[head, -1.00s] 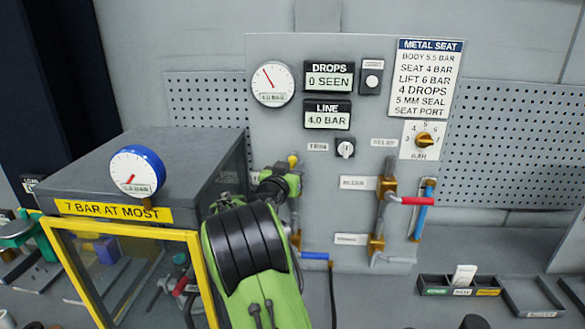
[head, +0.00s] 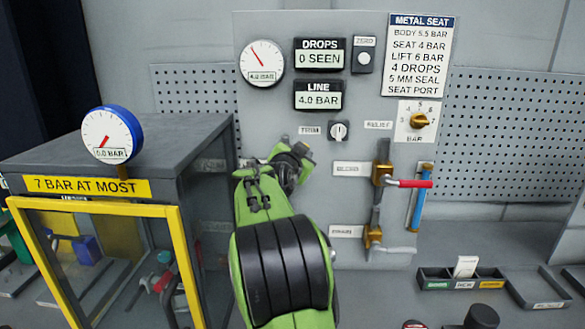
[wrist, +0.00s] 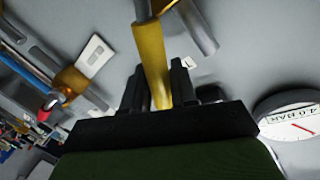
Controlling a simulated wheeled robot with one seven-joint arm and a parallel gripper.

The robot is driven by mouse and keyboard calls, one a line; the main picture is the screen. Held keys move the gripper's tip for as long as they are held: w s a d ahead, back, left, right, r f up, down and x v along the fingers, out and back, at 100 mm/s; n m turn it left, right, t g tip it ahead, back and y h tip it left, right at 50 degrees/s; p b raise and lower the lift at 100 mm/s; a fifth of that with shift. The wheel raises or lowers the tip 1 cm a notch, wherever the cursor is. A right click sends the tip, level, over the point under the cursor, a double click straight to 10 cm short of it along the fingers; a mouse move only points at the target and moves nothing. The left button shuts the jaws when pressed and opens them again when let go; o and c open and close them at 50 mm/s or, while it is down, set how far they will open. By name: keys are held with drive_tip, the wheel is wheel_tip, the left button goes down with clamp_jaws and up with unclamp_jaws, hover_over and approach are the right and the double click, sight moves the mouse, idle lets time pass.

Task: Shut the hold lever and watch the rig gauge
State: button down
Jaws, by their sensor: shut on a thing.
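In the wrist view, a yellow lever handle (wrist: 152,62), which I take to be the hold lever, stands between the black fingers of my gripper (wrist: 155,85). The fingers are shut on it. In the head view my green and black arm hides the lever and the fingertips. A blue-rimmed gauge (head: 112,134), probably the rig gauge, sits on the grey cabinet. Its needle points to the lower left and it seems to read 0.0 BAR. The white panel gauge (head: 262,63) reads 4.0 BAR; it also shows in the wrist view (wrist: 292,115).
The line display (head: 318,95) reads 4.0 BAR and the drops display (head: 320,55) 0 SEEN. A red-handled valve lever (head: 410,183) sticks out right of my arm. The yellow-framed cabinet door (head: 185,265) stands close on the left. A parts tray (head: 435,283) lies right.

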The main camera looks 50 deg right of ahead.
drive_tip(key=s+d+f+m+t+y+b, duration=0.2)
drive_tip(key=s+f+m+y+b, duration=0.1)
drive_tip(key=f+m+b, duration=0.4)
drive_tip(key=shift+s+d+f+m+b, duration=0.15)
drive_tip(key=shift+d+f+m+b, duration=0.2)
drive_tip(key=shift+m+b, duration=1.2)
drive_tip(key=shift+f+n, duration=0.15)
drive_tip(key=shift+n, duration=0.1)
drive_tip(key=c, duration=1)
unclamp_jaws()
drive_tip(key=b+v, duration=0.1)
drive_tip(key=v, duration=1.4)
drive_tip(key=shift+s+a+r, duration=0.2)
drive_tip(key=shift+s+r, duration=0.05)
drive_tip(key=shift+s, duration=0.1)
